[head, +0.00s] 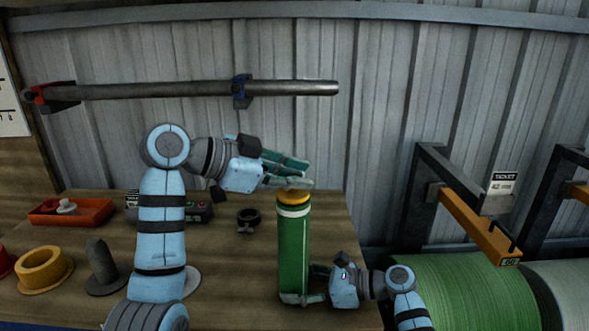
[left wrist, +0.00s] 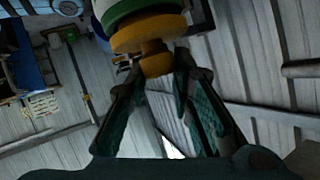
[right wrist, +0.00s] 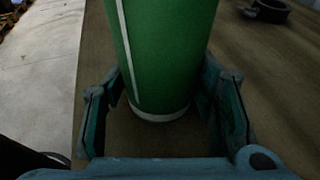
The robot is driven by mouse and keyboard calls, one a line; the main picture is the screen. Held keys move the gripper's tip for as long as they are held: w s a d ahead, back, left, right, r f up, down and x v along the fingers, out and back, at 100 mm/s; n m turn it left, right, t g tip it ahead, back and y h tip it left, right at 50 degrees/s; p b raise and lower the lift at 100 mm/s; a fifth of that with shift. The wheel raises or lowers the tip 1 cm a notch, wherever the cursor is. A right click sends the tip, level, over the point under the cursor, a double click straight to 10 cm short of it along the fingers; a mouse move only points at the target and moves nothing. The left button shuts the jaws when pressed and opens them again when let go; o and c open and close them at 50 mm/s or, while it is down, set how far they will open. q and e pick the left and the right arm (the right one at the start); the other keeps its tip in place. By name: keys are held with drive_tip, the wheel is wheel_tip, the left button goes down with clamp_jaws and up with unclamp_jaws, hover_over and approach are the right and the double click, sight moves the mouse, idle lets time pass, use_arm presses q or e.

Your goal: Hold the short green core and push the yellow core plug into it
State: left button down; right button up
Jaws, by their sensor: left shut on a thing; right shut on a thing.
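The short green core (head: 293,250) stands upright on the table, with a white band near its top. The yellow core plug (head: 293,197) is at its top end, its flange against or very close to the rim; its inner part is hidden. My left gripper (head: 289,181) is above the core, shut on the plug's knob (left wrist: 155,60). The left wrist view shows the flange (left wrist: 147,33) beside the core's white end. My right gripper (head: 303,298) is shut on the core low down, near its base. The right wrist view shows its fingers either side of the core (right wrist: 165,50).
A yellow flanged piece (head: 40,280) and a grey flanged piece (head: 98,262) stand on the table's left. A red tray (head: 90,222) and a black ring clamp (head: 248,220) lie behind. A steel bar (head: 170,89) runs along the wall. A green roll (head: 465,290) is at right.

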use_arm(q)
drive_tip(key=c, duration=1.3)
unclamp_jaws()
drive_tip(key=v, duration=1.2)
use_arm(e)
drive_tip(key=o, duration=0.9)
drive_tip(key=shift+o, duration=0.2)
